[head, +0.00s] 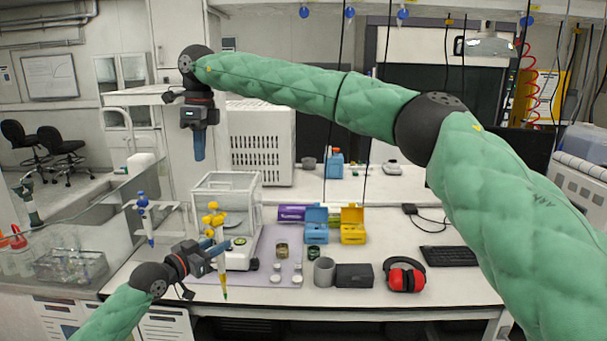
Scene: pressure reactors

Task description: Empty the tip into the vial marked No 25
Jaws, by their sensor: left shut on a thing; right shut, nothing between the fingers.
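My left gripper (219,249) is shut on a yellow pipette (214,219) that stands upright. Its tip (225,293) points down, looks greenish at the end, and is in the air by the table's front edge. An open brownish vial (282,249) and a dark green vial (313,254) stand to the right of the pipette, apart from it. Their labels are too small to read, so I cannot tell which is No 25. Several small white caps (297,280) lie in front of the vials. My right gripper (199,147) is shut and empty, high above the table, pointing down.
A glass-walled balance (227,185) stands behind the pipette, with a lilac mat (262,283) beside it. Blue (316,232) and yellow (353,234) boxes, a grey cup (324,271), a black block (354,276) and red ear defenders (405,276) stand to the right. A blue pipette (144,213) hangs at left.

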